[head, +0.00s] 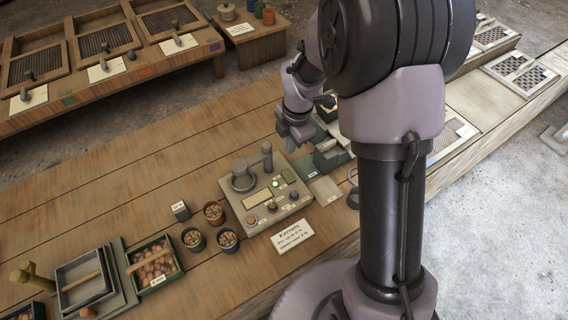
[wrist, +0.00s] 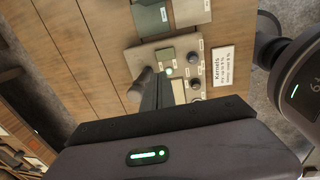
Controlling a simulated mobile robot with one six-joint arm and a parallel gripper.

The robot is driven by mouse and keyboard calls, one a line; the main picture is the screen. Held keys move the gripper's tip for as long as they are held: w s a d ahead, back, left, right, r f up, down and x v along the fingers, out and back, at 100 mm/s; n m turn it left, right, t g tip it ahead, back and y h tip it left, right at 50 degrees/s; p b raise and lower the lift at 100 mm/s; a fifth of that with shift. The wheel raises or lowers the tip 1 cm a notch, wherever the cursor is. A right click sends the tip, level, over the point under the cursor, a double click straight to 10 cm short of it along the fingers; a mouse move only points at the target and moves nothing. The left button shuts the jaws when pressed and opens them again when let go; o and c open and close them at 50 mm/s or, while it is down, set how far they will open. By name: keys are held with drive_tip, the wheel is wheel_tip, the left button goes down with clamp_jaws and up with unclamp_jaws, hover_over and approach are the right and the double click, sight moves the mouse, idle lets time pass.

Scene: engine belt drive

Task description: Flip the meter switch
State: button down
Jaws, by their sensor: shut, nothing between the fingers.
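The meter (head: 234,205) is a beige box on the wooden bench in the head view. It carries a round dish, an upright post (head: 267,150), a pale display, small green pads and several small knobs. I cannot tell which control is the switch. The meter panel (wrist: 150,53) shows beyond my gripper in the wrist view, with a dark knob (wrist: 192,57) and a pale round button (wrist: 168,72). My gripper (head: 297,136) is shut and empty, behind and right of the post in the head view. In the wrist view its body hides part of the meter.
A white "Kernels" card (head: 292,236) lies in front of the meter. Several small pots of kernels (head: 214,212) and a small grey block (head: 180,210) stand to its left. Green and grey plates (head: 324,190) lie to its right.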

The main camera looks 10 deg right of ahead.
sight(286, 173)
drive_tip(key=f+b, duration=0.1)
drive_tip(key=f, duration=0.3)
drive_tip(key=w+f+b, duration=0.1)
drive_tip(key=f+b, duration=0.1)
drive_tip(key=f, duration=0.3)
drive_tip(key=f+b, duration=0.2)
drive_tip(key=f, duration=0.2)
drive_tip(key=shift+w+a+f, duration=0.25)
drive_tip(key=shift+w+f, duration=0.15)
drive_tip(key=shift+a+g+p, duration=0.1)
drive_tip(key=shift+g+p, duration=0.2)
drive_tip(key=shift+p, duration=0.45)
drive_tip(key=shift+w+f, duration=0.15)
drive_tip(key=shift+f, duration=0.1)
drive_tip(key=shift+s, duration=0.2)
drive_tip(key=shift+s+d+r, duration=0.2)
drive_tip(key=shift+s+d, duration=0.05)
drive_tip(key=shift+s, duration=0.4)
